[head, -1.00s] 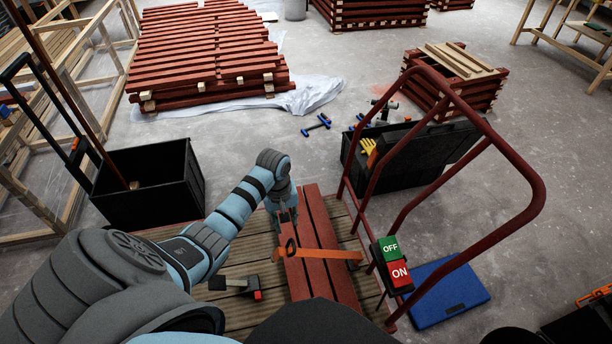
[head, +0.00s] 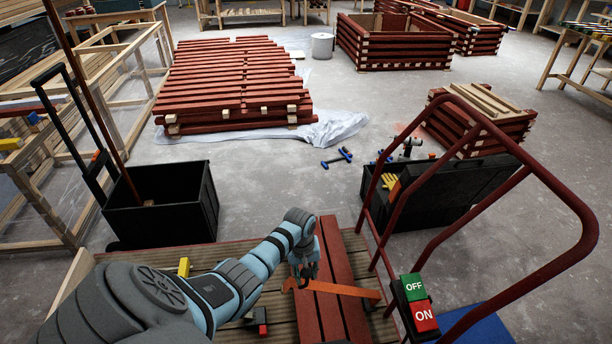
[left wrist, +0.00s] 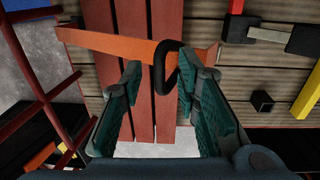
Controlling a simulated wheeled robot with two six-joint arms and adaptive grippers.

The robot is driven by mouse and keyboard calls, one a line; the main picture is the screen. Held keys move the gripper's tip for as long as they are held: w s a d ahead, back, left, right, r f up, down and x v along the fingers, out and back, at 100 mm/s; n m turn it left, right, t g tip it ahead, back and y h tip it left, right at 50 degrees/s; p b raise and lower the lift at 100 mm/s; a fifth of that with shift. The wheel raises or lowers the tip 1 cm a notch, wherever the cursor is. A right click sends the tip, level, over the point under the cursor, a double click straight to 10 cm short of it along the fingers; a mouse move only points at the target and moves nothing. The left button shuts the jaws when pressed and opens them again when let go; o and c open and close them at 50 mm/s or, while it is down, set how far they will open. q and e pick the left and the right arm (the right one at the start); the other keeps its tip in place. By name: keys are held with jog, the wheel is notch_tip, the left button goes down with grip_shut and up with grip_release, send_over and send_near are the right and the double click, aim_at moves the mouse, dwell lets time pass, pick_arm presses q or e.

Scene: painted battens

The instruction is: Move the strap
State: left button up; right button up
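The orange strap (head: 345,290) lies crosswise over the dark red battens (head: 335,262) on the slatted wooden deck. In the left wrist view the strap (left wrist: 105,42) runs across the battens (left wrist: 165,15), with a black oval loop (left wrist: 167,68) around it. My left gripper (head: 304,277) is over the strap's left part. In the left wrist view the left gripper's green-padded fingers (left wrist: 158,88) are apart, with the loop between them, closer to the right-hand finger. Whether a finger touches the loop I cannot tell. My right gripper is not in view.
The red rail of the cart (head: 480,110) with an OFF/ON switch box (head: 415,300) rises at the right. A black bin (head: 160,205) stands left, an open black case (head: 440,190) beyond the rail. A yellow piece (head: 184,266) and a black-and-red tool (head: 262,322) lie on the deck.

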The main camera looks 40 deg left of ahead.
pick_arm(q)
jog(key=shift+c, duration=0.6)
grip_shut()
